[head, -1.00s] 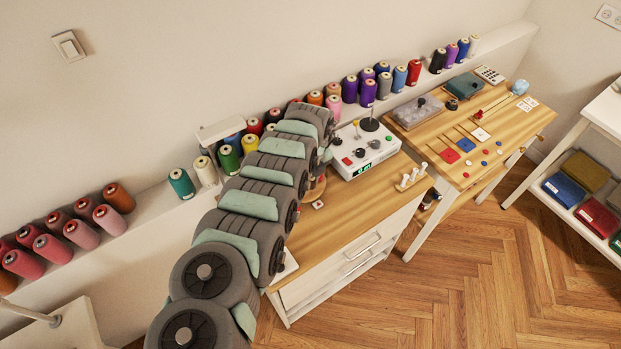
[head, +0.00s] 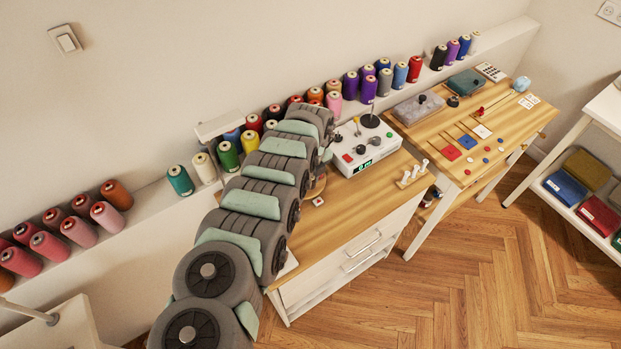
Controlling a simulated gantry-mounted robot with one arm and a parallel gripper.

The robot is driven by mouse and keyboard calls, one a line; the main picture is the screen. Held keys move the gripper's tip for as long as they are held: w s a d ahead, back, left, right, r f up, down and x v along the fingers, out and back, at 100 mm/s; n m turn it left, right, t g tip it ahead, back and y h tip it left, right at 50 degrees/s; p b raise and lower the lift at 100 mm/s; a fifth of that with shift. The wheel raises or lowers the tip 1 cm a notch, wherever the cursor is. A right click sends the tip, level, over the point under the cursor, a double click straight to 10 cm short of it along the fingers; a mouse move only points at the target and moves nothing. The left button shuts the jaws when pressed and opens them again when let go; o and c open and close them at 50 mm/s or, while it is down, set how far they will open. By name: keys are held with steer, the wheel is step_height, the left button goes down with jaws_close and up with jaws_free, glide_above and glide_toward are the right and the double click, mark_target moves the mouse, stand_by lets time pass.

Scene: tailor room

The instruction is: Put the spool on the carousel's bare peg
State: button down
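My arm reaches from the bottom of the head view to the left part of the wooden cabinet top and bends down at its far end. My gripper is hidden behind my own arm links, so its fingers and anything in them do not show. A small round wooden edge (head: 318,187) shows just right of my arm on the cabinet top. It may be part of the carousel; its pegs, including any bare one, are hidden. Which spool the task means cannot be told from this view.
Many thread spools stand on the wall ledge (head: 150,208) behind my arm. A white control box (head: 366,148) with knobs and a green display stands on the cabinet top (head: 350,210). A small rack with white pegs (head: 411,175) is at its right edge. The cabinet's front middle is clear.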

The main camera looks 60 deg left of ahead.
steer(key=shift+f, duration=0.1)
steer(key=shift+f+b, duration=0.55)
steer(key=c, duration=1.2)
jaws_free()
steer(key=shift+o, duration=0.2)
steer(key=shift+r, duration=0.15)
step_height(320, 180, up, 11)
steer(key=p, duration=0.1)
steer(key=shift+d+f, duration=0.2)
steer(key=shift+d, duration=0.2)
